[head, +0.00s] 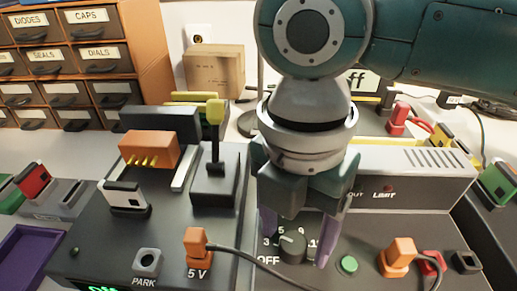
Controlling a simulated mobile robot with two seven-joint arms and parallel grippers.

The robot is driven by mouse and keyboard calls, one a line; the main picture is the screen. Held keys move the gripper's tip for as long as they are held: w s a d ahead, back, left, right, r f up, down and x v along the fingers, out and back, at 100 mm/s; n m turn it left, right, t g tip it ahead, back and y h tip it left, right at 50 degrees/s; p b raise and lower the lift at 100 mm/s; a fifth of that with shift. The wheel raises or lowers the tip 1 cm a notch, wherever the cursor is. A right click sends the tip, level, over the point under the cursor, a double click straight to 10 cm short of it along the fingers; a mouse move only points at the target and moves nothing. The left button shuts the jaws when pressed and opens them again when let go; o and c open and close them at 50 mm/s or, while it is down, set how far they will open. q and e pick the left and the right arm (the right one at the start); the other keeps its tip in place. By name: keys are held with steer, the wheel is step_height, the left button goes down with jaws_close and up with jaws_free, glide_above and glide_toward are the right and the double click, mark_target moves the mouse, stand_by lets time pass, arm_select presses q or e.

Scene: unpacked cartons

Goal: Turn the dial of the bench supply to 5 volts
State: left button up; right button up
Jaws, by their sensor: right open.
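The black dial (292,246) is on the sloping dark front panel of the bench supply (405,222). Around it are the marks OFF, 3, 5, 6 and others partly hidden by my gripper. A small pale line shows on the dial's upper left; I cannot tell exactly which mark it points to. My right gripper (297,247) comes down from above, with one purple finger left of the dial and one right of it. The fingers are apart, with gaps visible beside the dial. My left gripper is not in view.
An orange plug (197,243) labelled 5 V, with a dark cable running below the dial, is left. A green button (348,265) and another orange plug (398,256) are close on the right. A lever switch (215,150) stands behind left. Drawers (60,60) and a carton (214,72) are behind.

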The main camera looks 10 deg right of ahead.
steer(key=shift+f, duration=0.2)
steer(key=shift+c, duration=0.3)
jaws_close()
